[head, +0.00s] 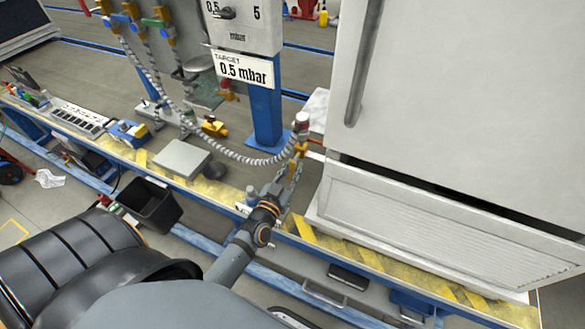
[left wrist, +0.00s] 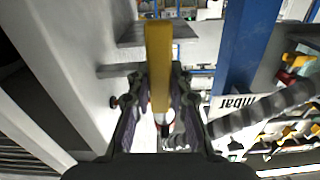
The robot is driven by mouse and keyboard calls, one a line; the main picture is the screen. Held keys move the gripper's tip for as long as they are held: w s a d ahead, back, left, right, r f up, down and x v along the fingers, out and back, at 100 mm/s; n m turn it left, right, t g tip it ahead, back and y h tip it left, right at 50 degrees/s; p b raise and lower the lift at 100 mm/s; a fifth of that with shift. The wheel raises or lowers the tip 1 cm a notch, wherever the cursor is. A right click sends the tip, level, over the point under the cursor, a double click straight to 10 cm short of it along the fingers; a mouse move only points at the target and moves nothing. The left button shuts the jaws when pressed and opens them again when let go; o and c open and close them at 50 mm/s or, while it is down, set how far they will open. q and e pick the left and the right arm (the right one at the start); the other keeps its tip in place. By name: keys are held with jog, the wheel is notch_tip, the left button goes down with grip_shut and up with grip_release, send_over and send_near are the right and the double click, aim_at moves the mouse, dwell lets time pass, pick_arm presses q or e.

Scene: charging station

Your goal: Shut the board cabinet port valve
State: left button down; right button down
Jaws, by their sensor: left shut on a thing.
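The port valve (head: 301,148) with its yellow handle sits beside the left side of the white cabinet (head: 470,100), where a grey ribbed hose (head: 235,155) ends. My left gripper (head: 294,172) reaches up to it from below. In the left wrist view the yellow handle (left wrist: 158,60) runs lengthwise between the two dark fingers of my left gripper (left wrist: 160,95), which is shut on it. The fingers hide part of the valve body. My right gripper is not in view.
A blue post (head: 266,110) carries a gauge panel with a "TARGET 0.5 mbar" sign (head: 244,68).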

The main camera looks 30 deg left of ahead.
pick_arm(q)
jog(key=shift+a+r+m+p, duration=0.1)
jog(key=shift+r+m+p, duration=0.1)
jog(key=shift+m+p, duration=0.15)
jog(key=shift+s+a+r+m+p, duration=0.1)
jog(key=shift+a+r+m+p, duration=0.3)
jog(key=shift+m+p, duration=2.3)
jog(key=shift+w+a+r+m+p, duration=0.1)
jog(key=shift+a+r+m+p, duration=0.25)
jog(key=shift+m+p, duration=2.35)
jog(key=shift+s+a+r+m+p, duration=0.1)
jog(key=shift+a+r+m+p, duration=0.3)
jog(key=shift+m+p, duration=2.3)
jog(key=shift+m, duration=0.35)
jog(key=c, duration=1.2)
grip_release()
jog(key=s, duration=1.2)
jog(key=shift+d, duration=0.35)
